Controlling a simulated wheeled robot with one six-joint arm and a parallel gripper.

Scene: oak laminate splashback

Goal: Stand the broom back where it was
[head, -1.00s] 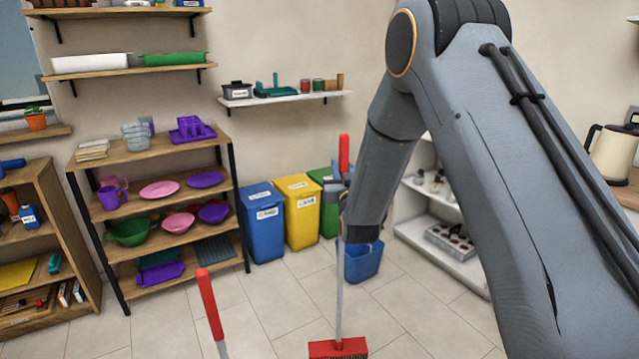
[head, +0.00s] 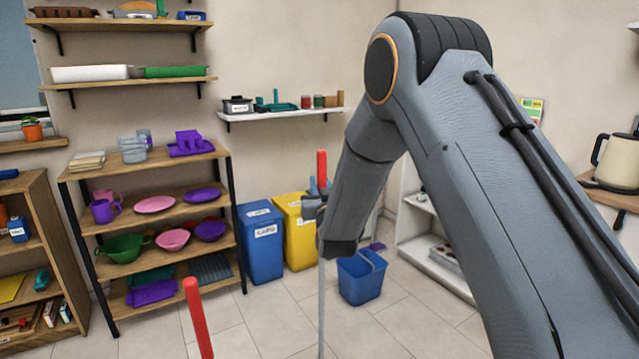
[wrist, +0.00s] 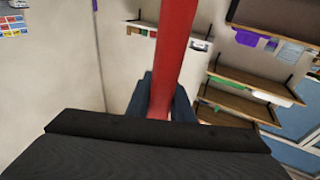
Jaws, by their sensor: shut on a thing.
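The broom has a red grip (head: 322,168) and a thin pale shaft (head: 321,300). It stands near upright, and its lower end is below the head view. My gripper (head: 315,207) is shut on the broom at its red grip, partly hidden behind my forearm. In the wrist view the red grip (wrist: 174,60) rises between the dark fingers of my gripper (wrist: 162,100). Whether the broom touches the floor cannot be seen.
A second red handle (head: 198,318) rises at the front. A blue bucket (head: 361,277) is on the floor right of the broom. Blue (head: 261,243) and yellow (head: 298,232) bins stand by the wall, left of an open white shelf (head: 437,262).

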